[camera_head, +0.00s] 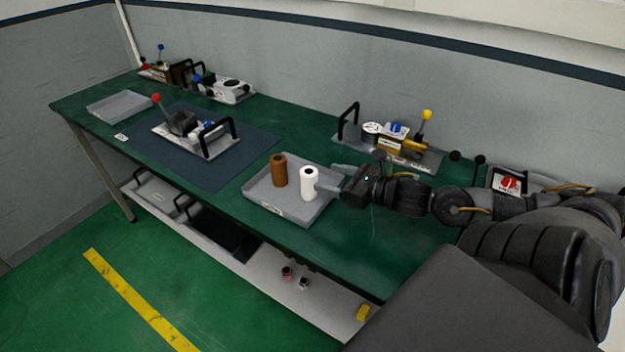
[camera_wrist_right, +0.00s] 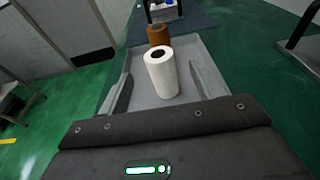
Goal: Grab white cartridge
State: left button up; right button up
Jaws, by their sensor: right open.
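The white cartridge (camera_head: 310,184) stands upright in a grey tray (camera_head: 284,212) on the green table. In the right wrist view the white cartridge (camera_wrist_right: 161,73) stands upright between the two finger lines, a little ahead of the gripper. My right gripper (camera_head: 330,180) reaches in from the right, open, with its fingers close to the cartridge. Whether a finger touches it I cannot tell. A brown cartridge (camera_head: 279,170) stands upright in the same tray, behind the white one in the wrist view (camera_wrist_right: 157,34). My left gripper is not in view.
A device with a red-knobbed lever (camera_head: 196,134) sits on a dark mat (camera_head: 246,143) left of the tray. Another device with a yellow knob (camera_head: 398,139) stands behind my right gripper. An empty grey tray (camera_head: 121,105) lies at the far left. Bare green table lies in front of my right arm.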

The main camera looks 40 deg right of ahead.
aim_at(307, 170)
jog(key=x, duration=0.3)
jog(key=shift+d, duration=0.1)
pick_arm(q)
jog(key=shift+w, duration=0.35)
pick_arm(e)
jog(key=shift+w+a+f, duration=0.1)
jog(key=shift+w+a, duration=0.1)
jog(key=shift+w, duration=0.25)
jog(key=shift+w+a+p, duration=0.15)
jog(key=shift+w+p, duration=0.15)
jog(key=shift+w, duration=0.2)
jog(key=p+x, duration=0.1)
jog(key=x, duration=0.2)
jog(key=shift+f, duration=0.15)
jog(key=shift+w+a+f, duration=0.25)
jog(key=shift+w, duration=0.25)
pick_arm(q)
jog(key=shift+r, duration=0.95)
